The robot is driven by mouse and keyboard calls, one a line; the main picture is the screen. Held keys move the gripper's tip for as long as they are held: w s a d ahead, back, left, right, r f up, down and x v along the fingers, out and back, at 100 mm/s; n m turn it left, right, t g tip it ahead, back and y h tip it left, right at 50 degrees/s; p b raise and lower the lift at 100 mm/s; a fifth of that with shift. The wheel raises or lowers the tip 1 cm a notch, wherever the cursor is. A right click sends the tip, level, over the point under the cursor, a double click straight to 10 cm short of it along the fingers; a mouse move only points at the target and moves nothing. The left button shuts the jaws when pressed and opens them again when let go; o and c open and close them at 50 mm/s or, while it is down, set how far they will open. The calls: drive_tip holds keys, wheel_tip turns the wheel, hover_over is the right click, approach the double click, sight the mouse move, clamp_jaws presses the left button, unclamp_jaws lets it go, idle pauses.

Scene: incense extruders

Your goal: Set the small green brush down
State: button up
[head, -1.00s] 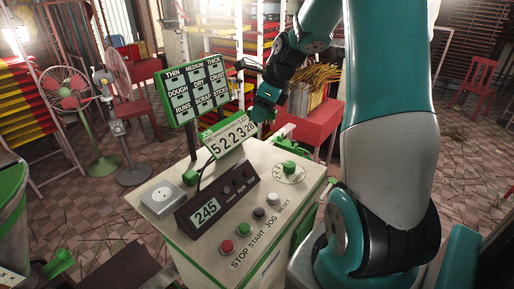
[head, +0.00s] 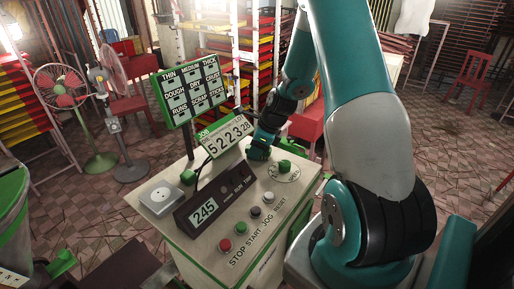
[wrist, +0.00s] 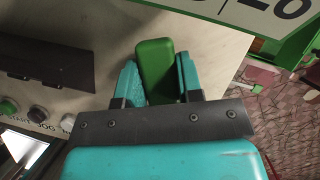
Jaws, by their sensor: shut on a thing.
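My gripper (head: 258,152) is low over the back part of the cream machine top (head: 207,233), just right of the JOB counter sign. In the wrist view its teal fingers (wrist: 157,72) are shut on the small green brush (wrist: 154,68), a plain green block from this side. The cream top shows behind the brush. I cannot tell whether the brush touches it. In the head view the brush is hidden by my gripper.
The JOB counter sign (head: 224,139) stands close left of my gripper and a green knob (head: 285,166) to its right. A dark display box (head: 215,202) and several push buttons sit in front. A white square unit (head: 160,197) is at the left.

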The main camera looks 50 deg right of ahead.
drive_tip(key=shift+f, duration=0.15)
drive_tip(key=o, duration=0.9)
drive_tip(key=shift+o, duration=0.2)
